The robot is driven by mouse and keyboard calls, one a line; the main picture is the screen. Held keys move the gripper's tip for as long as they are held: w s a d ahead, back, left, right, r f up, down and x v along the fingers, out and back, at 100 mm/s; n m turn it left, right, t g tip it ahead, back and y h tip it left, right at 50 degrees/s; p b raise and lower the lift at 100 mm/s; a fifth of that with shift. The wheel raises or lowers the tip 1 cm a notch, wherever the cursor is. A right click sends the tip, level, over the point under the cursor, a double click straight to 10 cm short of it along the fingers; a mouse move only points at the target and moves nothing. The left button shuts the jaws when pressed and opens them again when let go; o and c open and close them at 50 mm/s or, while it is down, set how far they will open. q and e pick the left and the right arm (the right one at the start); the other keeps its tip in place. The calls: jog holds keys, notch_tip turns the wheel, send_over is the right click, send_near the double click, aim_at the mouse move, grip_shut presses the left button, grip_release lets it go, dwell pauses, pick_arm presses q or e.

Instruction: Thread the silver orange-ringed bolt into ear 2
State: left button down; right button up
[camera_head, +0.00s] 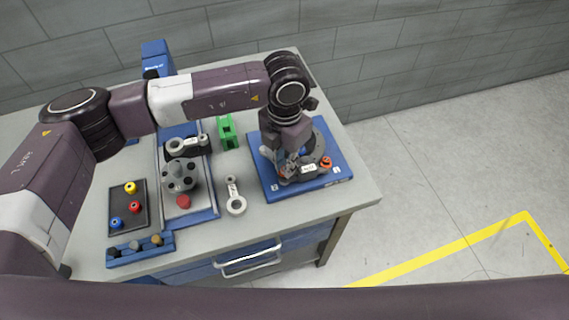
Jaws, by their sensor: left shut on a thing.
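My left gripper (286,174) points down over the front left of the dark chassis part on the blue fixture plate (338,176). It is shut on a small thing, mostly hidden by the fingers. An orange-red spot at the fingertips fits the silver orange-ringed bolt (284,181). A dark link with a white label (308,169) lies just right of the fingers. An orange ring (326,162) sits at the right of the chassis part. I cannot tell which ear is number 2, or how deep the bolt sits. My right gripper is not in view.
A dark tray (142,213) with yellow, red and blue pieces is at left. A blue rack (140,250) stands at the table's front edge. A grey link (233,194) and a green block (227,132) lie left of the fixture. The table's right edge is close to the plate.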

pick_arm(q)
jog(key=shift+f, duration=0.15)
jog(key=shift+s+f+n+b, duration=0.1)
jog(key=shift+n+b, duration=0.25)
jog(key=shift+n, duration=0.45)
jog(key=n, duration=0.2)
jog(key=shift+n+b, duration=0.3)
jog(key=shift+b, duration=0.05)
jog(key=n, duration=0.4)
jog(key=shift+f+b, duration=0.1)
jog(key=shift+b, duration=0.3)
jog(key=shift+s+n, duration=0.1)
jog(key=shift+n, duration=1)
